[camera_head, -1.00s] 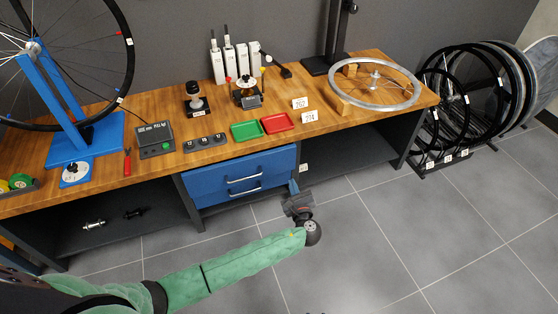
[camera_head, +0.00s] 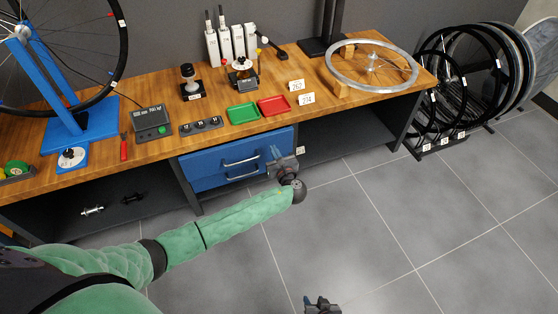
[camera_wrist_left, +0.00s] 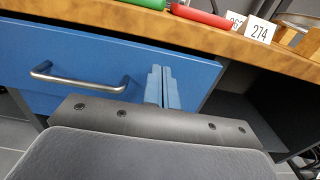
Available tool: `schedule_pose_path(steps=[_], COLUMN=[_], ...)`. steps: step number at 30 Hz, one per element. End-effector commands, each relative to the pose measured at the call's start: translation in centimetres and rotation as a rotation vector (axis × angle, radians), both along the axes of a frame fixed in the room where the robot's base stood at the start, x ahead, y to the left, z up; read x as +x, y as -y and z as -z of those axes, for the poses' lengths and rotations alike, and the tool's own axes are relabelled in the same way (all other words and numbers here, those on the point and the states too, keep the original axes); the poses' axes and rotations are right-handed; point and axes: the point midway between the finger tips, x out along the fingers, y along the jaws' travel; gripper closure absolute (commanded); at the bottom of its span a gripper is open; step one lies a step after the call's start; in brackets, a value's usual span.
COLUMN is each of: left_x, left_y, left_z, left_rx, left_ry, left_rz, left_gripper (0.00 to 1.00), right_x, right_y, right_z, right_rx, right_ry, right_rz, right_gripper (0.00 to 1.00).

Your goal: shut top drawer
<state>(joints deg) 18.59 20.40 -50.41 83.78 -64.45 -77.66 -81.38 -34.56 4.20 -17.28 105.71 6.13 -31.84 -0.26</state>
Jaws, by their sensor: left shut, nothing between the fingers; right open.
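The top drawer (camera_head: 213,165) has a blue front with a silver bar handle (camera_head: 240,162), under the worktop. In the left wrist view, its front (camera_wrist_left: 190,62) and handle (camera_wrist_left: 80,82) fill the left and middle. Any gap behind the front is too small to tell. My left gripper (camera_head: 275,152) is shut and empty in front of the drawer's right part, right of the handle. In the wrist view its closed blue fingers (camera_wrist_left: 161,80) point at the front; I cannot tell if they touch it. My right gripper (camera_head: 322,301) is open at the bottom edge, far from the drawer.
A second blue drawer (camera_head: 213,182) lies below. The wooden worktop (camera_head: 185,138) overhangs and carries green (camera_head: 243,113) and red (camera_head: 274,106) trays, and number cards (camera_head: 306,99). An open shelf space is right of the drawers. The tiled floor (camera_head: 380,200) in front is clear.

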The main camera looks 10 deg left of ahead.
Motion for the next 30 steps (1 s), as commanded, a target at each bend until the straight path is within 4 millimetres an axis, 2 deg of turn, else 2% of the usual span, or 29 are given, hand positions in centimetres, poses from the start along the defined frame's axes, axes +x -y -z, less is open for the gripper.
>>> schedule_pose_path(steps=[3,9,25,30], left_x=[1.7,3.4,4.1,5.7], left_y=[-1.1,-2.3,-2.8,-3.9], left_z=[-0.1,0.0,0.0,-0.1], left_rx=[-0.001,0.0,-0.001,-0.001], left_ry=[0.001,0.0,0.0,0.001], left_rz=[0.0,0.0,0.0,-0.002], left_gripper=[1.0,1.0,1.0,1.0], right_x=[0.0,0.0,-0.1,-0.1], right_y=[0.0,-0.1,0.0,0.0], right_z=[0.0,-0.1,0.0,-0.3], right_rx=[0.0,0.002,0.0,0.0], right_ry=[0.0,0.001,-0.001,-0.002], right_rz=[0.0,0.0,0.001,0.0], right_gripper=[0.6,0.6,0.6,0.6])
